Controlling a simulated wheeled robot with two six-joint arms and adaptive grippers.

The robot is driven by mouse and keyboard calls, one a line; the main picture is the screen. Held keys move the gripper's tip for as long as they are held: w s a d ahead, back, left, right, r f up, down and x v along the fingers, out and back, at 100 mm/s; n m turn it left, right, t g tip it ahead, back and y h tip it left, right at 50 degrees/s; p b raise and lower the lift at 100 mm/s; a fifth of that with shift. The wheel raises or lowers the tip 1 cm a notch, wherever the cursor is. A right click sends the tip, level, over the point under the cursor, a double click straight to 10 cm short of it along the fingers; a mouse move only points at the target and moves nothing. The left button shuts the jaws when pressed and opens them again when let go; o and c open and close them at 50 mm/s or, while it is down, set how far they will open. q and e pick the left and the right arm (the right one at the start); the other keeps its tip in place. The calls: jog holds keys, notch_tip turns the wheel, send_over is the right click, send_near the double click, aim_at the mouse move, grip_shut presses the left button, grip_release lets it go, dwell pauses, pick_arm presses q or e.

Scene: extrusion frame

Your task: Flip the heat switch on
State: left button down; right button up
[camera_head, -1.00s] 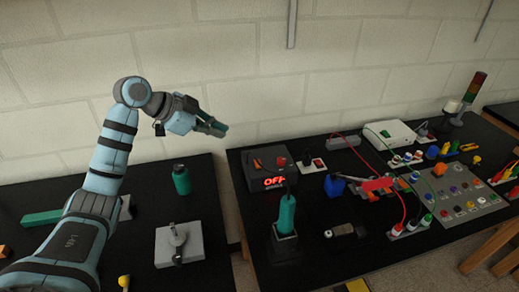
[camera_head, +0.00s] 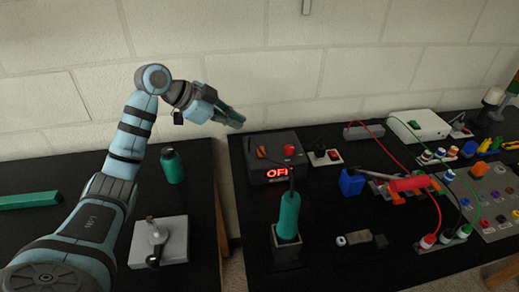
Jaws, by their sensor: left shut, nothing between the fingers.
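A dark grey box (camera_head: 258,166) with a lit red display (camera_head: 277,172) stands at the back left of the right-hand bench. The display reads OFF in the earlier view; its last letter is now partly covered by a thin rod. An orange lever (camera_head: 261,152) and a red round knob (camera_head: 289,150) sit on its top. Which of these is the heat switch I cannot tell for sure. My left gripper (camera_head: 238,119) is shut and empty, in the air near the wall, up and to the left of the box, apart from it. My right gripper is not in view.
A green-handled tool (camera_head: 289,216) stands upright in a holder (camera_head: 286,250) in front of the box. Wires, clips and a white box (camera_head: 419,126) fill the right side. A green bottle (camera_head: 172,166) stands left.

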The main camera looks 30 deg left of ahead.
pick_arm(q)
jog(key=shift+r, duration=0.2)
send_over(258, 152)
jog(key=s, duration=0.1)
jog(key=f, duration=0.6)
jog(key=shift+d+f+p, duration=0.25)
jog(key=shift+d+p, duration=0.1)
jog(key=shift+d, duration=0.05)
jog(key=f, duration=0.1)
jog(key=w+f, duration=0.1)
jog(key=f, duration=0.1)
jog(key=shift+a+f, duration=0.2)
jog(key=shift+f, duration=0.1)
jog(key=shift+a+f, duration=0.15)
jog(key=shift+f, duration=0.15)
